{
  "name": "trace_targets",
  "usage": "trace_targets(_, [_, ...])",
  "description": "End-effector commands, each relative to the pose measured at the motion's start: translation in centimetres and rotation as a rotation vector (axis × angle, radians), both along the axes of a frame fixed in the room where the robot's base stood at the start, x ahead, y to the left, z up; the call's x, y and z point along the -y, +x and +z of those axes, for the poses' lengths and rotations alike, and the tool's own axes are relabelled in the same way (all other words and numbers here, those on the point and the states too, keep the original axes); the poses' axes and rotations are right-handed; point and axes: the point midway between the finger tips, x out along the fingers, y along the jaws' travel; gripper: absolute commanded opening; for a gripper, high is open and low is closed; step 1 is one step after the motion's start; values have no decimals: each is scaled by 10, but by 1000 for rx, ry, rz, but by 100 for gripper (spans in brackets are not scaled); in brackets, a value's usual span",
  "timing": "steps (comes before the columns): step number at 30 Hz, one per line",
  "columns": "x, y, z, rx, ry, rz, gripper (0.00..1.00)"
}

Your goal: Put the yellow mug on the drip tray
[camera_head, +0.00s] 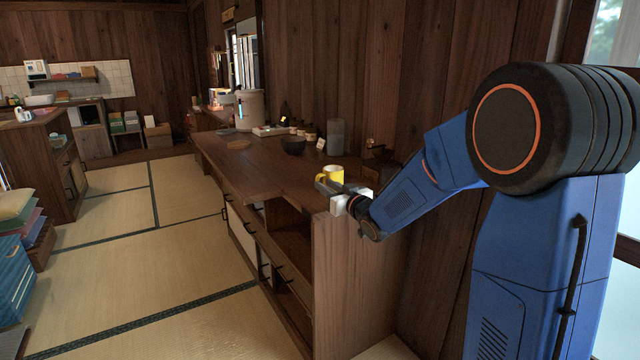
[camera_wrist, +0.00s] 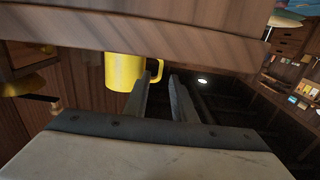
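The yellow mug (camera_head: 330,173) stands on the near end of the long wooden counter (camera_head: 262,168). In the wrist view the mug (camera_wrist: 123,72) is just beyond my fingertips, with its handle toward them. My gripper (camera_head: 325,184) is at the mug, over the counter's near end. In the wrist view its two fingers (camera_wrist: 159,84) are apart, with nothing clearly held between them. I cannot tell whether a finger touches the handle. I cannot make out the drip tray for certain; a pale flat tray (camera_head: 268,131) lies farther along the counter, beside a pale cylindrical appliance (camera_head: 249,108).
A dark bowl (camera_head: 293,145), a grey canister (camera_head: 335,137) and several small jars stand behind the mug along the wall. Tatami floor (camera_head: 150,270) lies open to the left. Stacked cushions and a blue crate (camera_head: 14,275) are at the far left.

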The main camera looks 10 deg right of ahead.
Motion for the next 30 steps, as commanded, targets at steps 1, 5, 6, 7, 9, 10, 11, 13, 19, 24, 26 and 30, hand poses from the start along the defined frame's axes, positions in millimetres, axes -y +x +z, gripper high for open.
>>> trace_targets(1, [4,-10,1,1,0,-1,24])
trace_targets(5, [11,-32,0,0,1,-2,24])
trace_targets(6, [13,-38,0,0,0,-1,24])
trace_targets(7, [14,-42,1,0,0,-1,24])
trace_targets(9, [17,-50,0,0,0,-1,24])
trace_targets(10, [18,-53,0,0,0,-1,24])
trace_targets(11, [19,-55,0,0,0,-2,24])
trace_targets(13, [20,-59,1,1,0,-1,24])
trace_targets(19, [21,-64,0,-3,-1,-2,24])
trace_targets(24, [30,-76,3,-50,-32,-56,24])
trace_targets(26, [36,-86,4,-88,-53,-94,24])
trace_targets(30, [54,-119,1,-206,-101,-191,24])
